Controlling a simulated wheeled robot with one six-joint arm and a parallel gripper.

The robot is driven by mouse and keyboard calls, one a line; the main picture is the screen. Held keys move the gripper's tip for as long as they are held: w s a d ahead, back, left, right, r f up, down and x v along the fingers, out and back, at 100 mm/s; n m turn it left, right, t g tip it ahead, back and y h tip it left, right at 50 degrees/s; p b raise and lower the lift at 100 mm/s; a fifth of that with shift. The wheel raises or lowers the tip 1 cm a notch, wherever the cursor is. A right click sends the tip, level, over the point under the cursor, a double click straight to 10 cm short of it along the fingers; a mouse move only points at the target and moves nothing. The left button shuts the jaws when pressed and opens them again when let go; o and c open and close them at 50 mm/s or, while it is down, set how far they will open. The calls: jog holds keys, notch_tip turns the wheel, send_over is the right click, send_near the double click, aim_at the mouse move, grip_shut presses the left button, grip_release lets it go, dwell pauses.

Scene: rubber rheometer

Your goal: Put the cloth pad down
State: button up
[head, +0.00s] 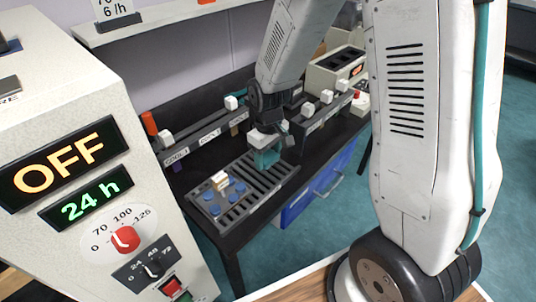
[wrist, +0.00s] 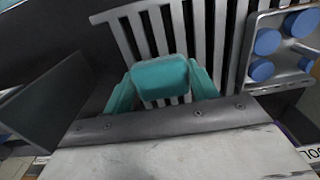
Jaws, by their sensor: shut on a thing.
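The cloth pad (wrist: 160,76) is a teal, soft-edged block between the two teal fingers of my gripper (wrist: 162,90) in the wrist view. My gripper (head: 267,152) is shut on it. In the head view the pad (head: 267,159) shows as a small teal patch under the gripper, over the dark slatted rack (head: 262,184) on the black bench. The slats of the rack (wrist: 213,35) also show beyond the pad in the wrist view. I cannot tell whether the pad touches the slats. Its underside is hidden.
A grey tray (head: 207,208) with several blue discs and a pale block (head: 220,181) sits at the rack's left end. Labelled rails with white blocks (head: 308,109) stand behind the rack. A machine with an "OFF" display (head: 64,165) is at the left.

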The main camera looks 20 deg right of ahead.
aim_at(268, 157)
jog(key=shift+f, duration=0.1)
jog(key=o, duration=1.2)
notch_tip(268, 157, up, 12)
jog(key=r, duration=0.1)
jog(key=s+d+r+m, duration=0.1)
jog(key=s+r, duration=0.3)
jog(key=s, duration=0.4)
jog(key=s+d+r+m, duration=0.1)
jog(key=s+r+m, duration=0.1)
jog(key=s, duration=0.6)
jog(key=s+d+r+m+t, duration=0.1)
jog(key=s+r, duration=0.4)
jog(key=s, duration=0.2)
jog(key=shift+s+r+m, duration=0.3)
jog(key=shift+s, duration=0.1)
